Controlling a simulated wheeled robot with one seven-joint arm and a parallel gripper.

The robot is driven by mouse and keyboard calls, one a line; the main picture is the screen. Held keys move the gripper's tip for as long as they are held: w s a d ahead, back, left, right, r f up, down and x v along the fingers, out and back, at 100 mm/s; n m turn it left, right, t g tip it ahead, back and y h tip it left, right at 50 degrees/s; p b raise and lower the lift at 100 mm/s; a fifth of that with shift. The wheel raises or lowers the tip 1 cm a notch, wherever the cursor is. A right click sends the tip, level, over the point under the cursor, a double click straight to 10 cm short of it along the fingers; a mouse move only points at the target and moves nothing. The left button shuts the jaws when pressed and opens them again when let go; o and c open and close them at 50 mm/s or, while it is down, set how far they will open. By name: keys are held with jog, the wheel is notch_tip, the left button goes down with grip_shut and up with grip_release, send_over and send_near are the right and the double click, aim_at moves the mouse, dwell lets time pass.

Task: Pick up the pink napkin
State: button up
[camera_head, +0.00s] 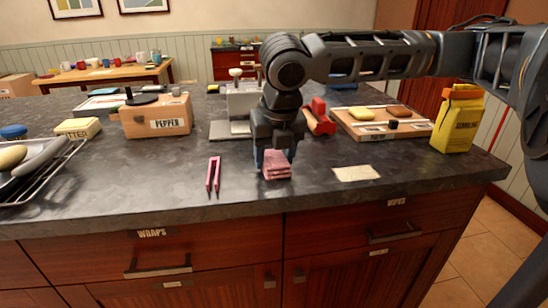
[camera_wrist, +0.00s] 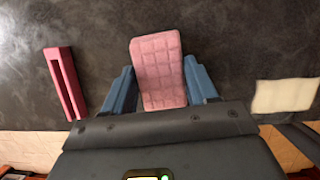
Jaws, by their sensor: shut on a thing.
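The pink napkin (camera_head: 276,165) is a small folded, quilted stack near the counter's front edge. In the wrist view the napkin (camera_wrist: 159,72) lies between the two blue fingers. My gripper (camera_head: 274,158) points down over the napkin, with a finger on each side, and is shut on it. The wrist view shows my gripper (camera_wrist: 161,88) with its fingers along the napkin's sides. Whether the napkin is clear of the counter cannot be told.
Pink tongs (camera_head: 213,174) lie to the left and a cream cloth (camera_head: 357,173) to the right on the dark counter (camera_head: 130,187). Behind stand a wooden PEPPER box (camera_head: 157,118), a red object (camera_head: 319,118), a wooden board (camera_head: 365,130) and a yellow bag (camera_head: 459,120).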

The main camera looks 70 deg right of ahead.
aim_at(272, 154)
notch_tip(272, 154, up, 4)
jog(key=shift+r+p, duration=0.2)
jog(key=shift+p, duration=0.1)
jog(key=s+d+r, duration=0.6)
jog(key=s+d, duration=0.2)
jog(key=shift+d+r, duration=0.25)
jog(key=o, duration=0.5)
jog(key=shift+c, duration=0.2)
jog(key=c, duration=0.3)
jog(key=shift+p, duration=0.3)
jog(key=shift+c, duration=0.3)
